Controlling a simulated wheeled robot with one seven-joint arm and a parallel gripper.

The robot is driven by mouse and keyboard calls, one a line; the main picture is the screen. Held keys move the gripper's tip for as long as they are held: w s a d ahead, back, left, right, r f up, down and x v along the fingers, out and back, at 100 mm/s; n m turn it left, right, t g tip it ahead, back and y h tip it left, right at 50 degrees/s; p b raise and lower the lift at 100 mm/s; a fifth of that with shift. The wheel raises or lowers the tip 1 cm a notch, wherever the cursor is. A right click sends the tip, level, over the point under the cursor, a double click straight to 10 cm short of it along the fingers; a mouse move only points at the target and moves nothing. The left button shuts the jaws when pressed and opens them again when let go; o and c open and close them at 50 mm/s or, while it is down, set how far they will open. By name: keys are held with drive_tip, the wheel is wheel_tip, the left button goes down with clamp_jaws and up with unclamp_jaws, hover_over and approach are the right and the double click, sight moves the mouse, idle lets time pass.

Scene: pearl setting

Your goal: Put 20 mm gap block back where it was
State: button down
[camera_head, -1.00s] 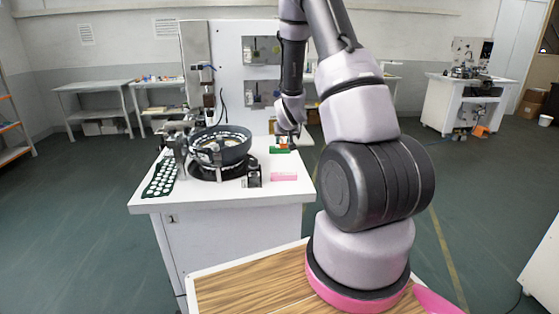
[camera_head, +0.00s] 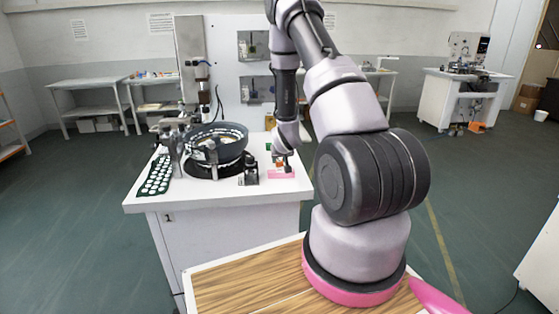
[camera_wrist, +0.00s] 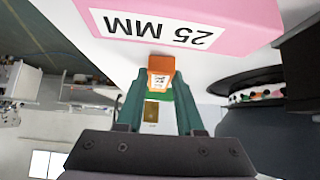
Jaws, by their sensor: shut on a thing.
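My gripper (camera_wrist: 159,80) is shut on a small orange block (camera_wrist: 161,70) with a white label too small to read. I cannot tell from the label whether it is the 20 mm gap block. Green and a gold patch show between the fingers behind it. In the head view the orange block (camera_head: 279,163) and my gripper (camera_head: 286,167) are above or beside a pink block (camera_head: 282,174) on the white table. The wrist view shows this pink block (camera_wrist: 190,15) marked "25 MM", just beyond the fingertips. A green block (camera_head: 269,147) stands farther back, partly hidden by my arm.
A dark round bowl feeder (camera_head: 217,145) stands left of the blocks on the white table (camera_head: 215,197). A small black fixture (camera_head: 249,173) stands between it and the pink block. A green tray with white discs (camera_head: 158,174) lies at the left edge. The table front is clear.

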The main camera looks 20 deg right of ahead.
drive_tip(key=shift+f, duration=0.1)
drive_tip(key=c, duration=0.5)
unclamp_jaws()
drive_tip(key=shift+c, duration=0.2)
